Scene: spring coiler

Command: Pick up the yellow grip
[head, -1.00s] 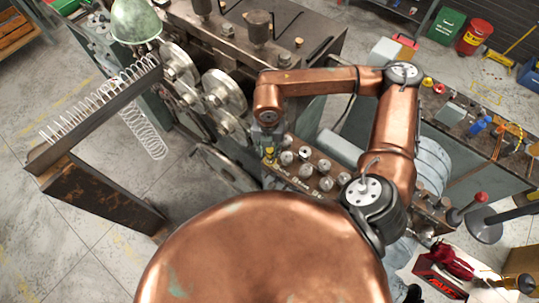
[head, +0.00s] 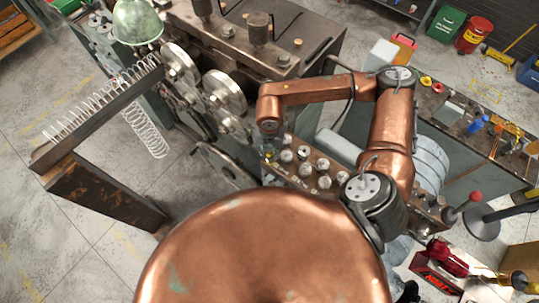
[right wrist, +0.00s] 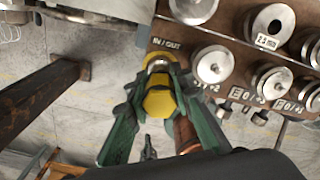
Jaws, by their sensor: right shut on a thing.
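The yellow grip (right wrist: 159,101) shows in the right wrist view between the green fingers of my right gripper (right wrist: 160,88). The fingers are shut on it from both sides. It sits at the near edge of the brown panel, by the "IN/OUT" label. In the head view my right gripper (head: 268,153) points down at the left end of the knob row, and the grip is mostly hidden there. My left gripper is not in view.
The panel (head: 312,168) carries several round metal knobs close beside my right gripper. Large metal rollers (head: 223,92) and the coiler body stand behind it. A rail with springs (head: 100,110) lies at left.

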